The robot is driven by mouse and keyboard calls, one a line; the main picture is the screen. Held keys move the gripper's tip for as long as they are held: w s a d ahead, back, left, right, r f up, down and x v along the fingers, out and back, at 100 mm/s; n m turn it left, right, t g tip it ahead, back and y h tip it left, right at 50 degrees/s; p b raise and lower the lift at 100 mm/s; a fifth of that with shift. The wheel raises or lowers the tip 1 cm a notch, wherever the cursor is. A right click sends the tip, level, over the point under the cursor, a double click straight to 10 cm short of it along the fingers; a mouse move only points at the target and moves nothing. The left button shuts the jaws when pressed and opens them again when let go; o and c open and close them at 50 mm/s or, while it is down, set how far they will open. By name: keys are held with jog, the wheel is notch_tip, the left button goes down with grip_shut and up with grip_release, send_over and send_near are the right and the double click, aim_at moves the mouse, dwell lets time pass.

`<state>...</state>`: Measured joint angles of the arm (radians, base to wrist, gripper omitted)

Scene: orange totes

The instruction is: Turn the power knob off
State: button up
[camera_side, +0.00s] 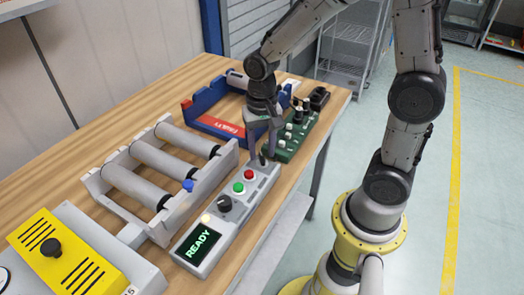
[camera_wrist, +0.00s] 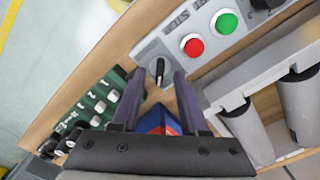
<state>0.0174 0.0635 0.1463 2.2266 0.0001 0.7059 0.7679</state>
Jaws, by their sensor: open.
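The grey control panel (camera_side: 213,225) lies along the table's front edge. It carries a lit READY display (camera_side: 199,244), a black knob (camera_side: 225,203), a green button (camera_side: 238,187) and a red button (camera_side: 248,174). My gripper (camera_side: 262,157) is open and points down at the panel's far end, beyond the red button. In the wrist view, a dark knob (camera_wrist: 159,71) with a raised bar shows between the open fingertips of my gripper (camera_wrist: 159,76). I cannot tell whether the fingers touch it. In the side view, my fingers mostly hide this end knob. I cannot read which knob is labelled power.
A grey roller conveyor (camera_side: 160,177) stands left of the panel. A green board (camera_side: 297,135) with several pale parts and a blue-and-red frame (camera_side: 215,127) lie behind. A yellow box (camera_side: 62,262) with a black knob is at front left.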

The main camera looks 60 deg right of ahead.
jog(key=shift+f, duration=0.6)
grip_shut()
